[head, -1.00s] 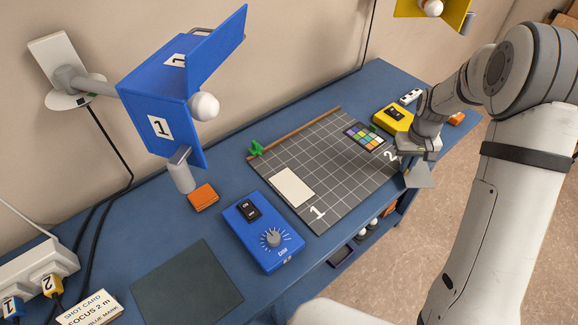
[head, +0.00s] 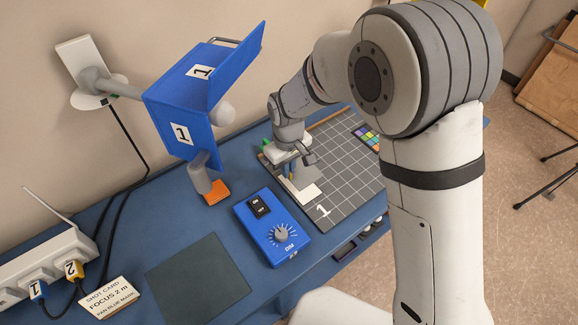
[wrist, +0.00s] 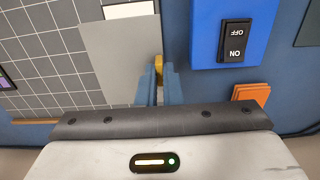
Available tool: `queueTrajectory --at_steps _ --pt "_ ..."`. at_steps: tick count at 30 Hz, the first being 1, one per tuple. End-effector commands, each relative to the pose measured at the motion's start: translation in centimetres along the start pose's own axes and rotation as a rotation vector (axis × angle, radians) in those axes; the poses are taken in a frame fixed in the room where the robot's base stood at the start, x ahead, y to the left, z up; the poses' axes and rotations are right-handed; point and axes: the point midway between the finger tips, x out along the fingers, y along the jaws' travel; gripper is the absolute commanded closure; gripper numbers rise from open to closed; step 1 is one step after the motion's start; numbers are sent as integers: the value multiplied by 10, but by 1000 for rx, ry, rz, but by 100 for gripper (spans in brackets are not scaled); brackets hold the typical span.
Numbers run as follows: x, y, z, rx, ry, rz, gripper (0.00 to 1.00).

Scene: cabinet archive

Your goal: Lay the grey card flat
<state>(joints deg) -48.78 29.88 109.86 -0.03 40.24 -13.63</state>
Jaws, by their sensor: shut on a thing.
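My gripper (head: 290,168) is shut on one edge of the grey card (head: 304,177), above the left part of the dark gridded mat (head: 345,165). In the wrist view the grey card (wrist: 118,58) extends left from my fingertips (wrist: 159,88), over the grid squares. Its broad face shows there. It overlaps part of the white card (wrist: 130,9) in that view. The white card (head: 305,196) lies on the mat near the number 1. I cannot tell whether the grey card touches the mat.
A blue dimmer box (head: 272,228) stands just left of the mat. A blue lamp (head: 185,115) on a wall arm hangs at the left, with an orange block (head: 215,191) below. A colour chart (head: 367,138) lies at the mat's far right. A dark pad (head: 198,277) lies nearer.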

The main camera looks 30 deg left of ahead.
Motion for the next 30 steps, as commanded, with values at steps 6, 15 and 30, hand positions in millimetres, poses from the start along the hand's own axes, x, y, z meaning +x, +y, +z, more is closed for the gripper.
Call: queueTrajectory --at_steps 6,15,30 --pt "0 0 0 1 0 0 100" --pt "11 1 2 2 0 0 100" --pt "58 1 2 2 0 0 100"
